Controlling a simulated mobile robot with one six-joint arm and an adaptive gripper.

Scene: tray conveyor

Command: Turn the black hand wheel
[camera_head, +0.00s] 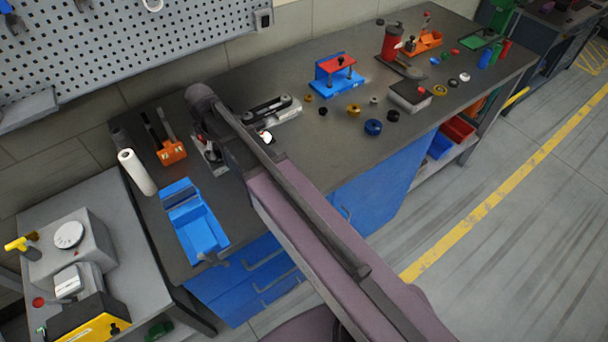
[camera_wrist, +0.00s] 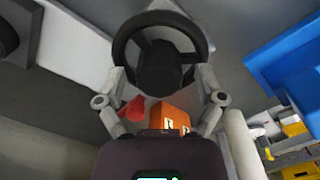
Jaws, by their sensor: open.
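The black hand wheel (camera_wrist: 121,46) fills the top middle of the wrist view, with a thick round rim and a dark hub. It stands on a pale fixture (camera_wrist: 75,45). My gripper (camera_wrist: 161,78) is open, with one finger at the lower left of the rim and the other at the lower right. The fingertips are close to the rim; I cannot tell whether they touch it. In the head view the wheel cannot be made out, and my arm covers much of the area around the metal fixture (camera_head: 209,158) on the bench.
A blue vise (camera_head: 197,232), an orange tool holder (camera_head: 172,152) and a white roll (camera_head: 137,173) stand on the bench (camera_head: 255,75) close to my arm. A grey-black device (camera_head: 270,110) lies to the right. Several small parts occupy the far right.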

